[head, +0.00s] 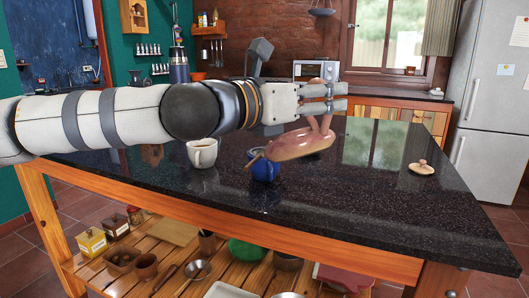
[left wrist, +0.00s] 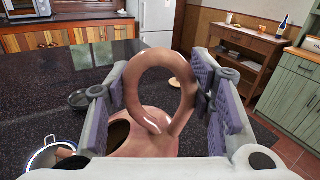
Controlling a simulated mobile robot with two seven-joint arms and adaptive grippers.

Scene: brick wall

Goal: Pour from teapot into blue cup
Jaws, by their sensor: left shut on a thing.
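The pinkish-brown teapot (head: 300,145) is held in the air by my left gripper (head: 328,98), whose fingers are shut around its looped handle (left wrist: 160,65). The teapot is tilted over, with its spout pointing left toward the blue cup (head: 264,170) just below. In the left wrist view the teapot's body (left wrist: 150,143) shows a dark open top. A cup with a dark blue rim (left wrist: 42,158) sits at lower left, and the spout tip reaches over it. Whether liquid flows cannot be seen. My right gripper is not in view.
A white cup (head: 203,153) stands left of the blue cup on the dark countertop (head: 360,205). A teapot lid (head: 421,168) lies at the right. The counter's right part is mostly clear.

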